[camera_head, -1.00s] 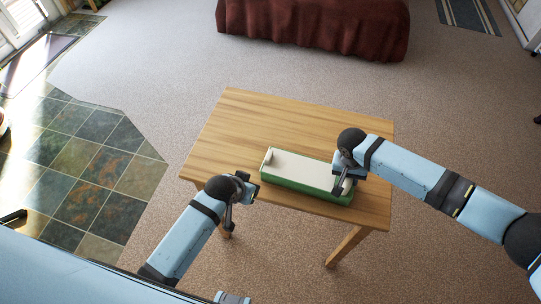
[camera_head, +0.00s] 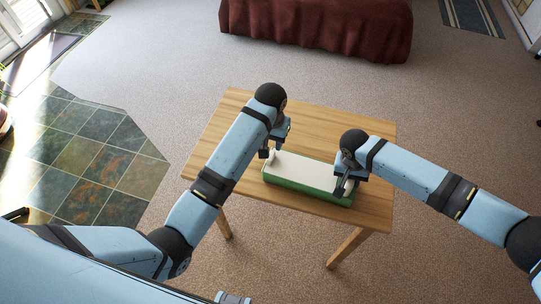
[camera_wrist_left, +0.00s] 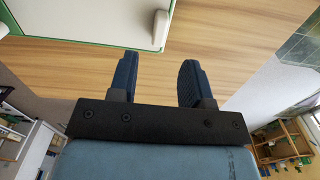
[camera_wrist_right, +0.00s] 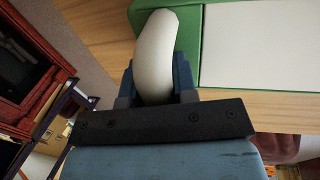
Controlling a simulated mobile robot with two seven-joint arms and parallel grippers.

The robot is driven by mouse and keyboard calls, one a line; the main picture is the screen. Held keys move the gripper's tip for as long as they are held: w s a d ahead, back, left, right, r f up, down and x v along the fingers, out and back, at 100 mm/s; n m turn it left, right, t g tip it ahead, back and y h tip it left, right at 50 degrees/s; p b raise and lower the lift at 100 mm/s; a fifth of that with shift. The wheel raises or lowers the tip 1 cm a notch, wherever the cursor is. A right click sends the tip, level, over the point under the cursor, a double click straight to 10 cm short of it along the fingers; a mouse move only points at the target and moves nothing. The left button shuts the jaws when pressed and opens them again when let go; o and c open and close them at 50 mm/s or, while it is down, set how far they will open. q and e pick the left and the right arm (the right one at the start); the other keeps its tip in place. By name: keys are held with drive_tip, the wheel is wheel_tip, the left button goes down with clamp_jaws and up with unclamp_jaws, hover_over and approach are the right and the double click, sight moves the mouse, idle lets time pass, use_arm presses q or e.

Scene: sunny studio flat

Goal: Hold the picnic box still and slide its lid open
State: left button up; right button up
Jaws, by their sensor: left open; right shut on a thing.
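The green picnic box (camera_head: 308,189) with its white lid (camera_head: 309,173) lies on the table. The lid covers the box top in the head view. A small white knob (camera_wrist_left: 160,28) stands on the lid's left end. My left gripper (camera_head: 266,154) is open and empty by that end; in the left wrist view (camera_wrist_left: 157,72) its fingers point toward the knob, apart from it. My right gripper (camera_head: 342,188) is shut on the box's curved white handle (camera_wrist_right: 157,50) at the right end. The handle is mostly hidden in the head view.
The wooden table (camera_head: 235,120) is bare behind the box and to its left. A couch with a dark red cover (camera_head: 315,28) stands at the back, well apart. Carpet (camera_head: 150,70) surrounds the table, with floor tiles (camera_head: 90,180) at the left.

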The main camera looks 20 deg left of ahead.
use_arm(q)
wheel_tip(320, 180, down, 8)
drive_tip(key=shift+f, duration=0.2)
drive_tip(key=shift+a, duration=0.1)
clamp_jaws()
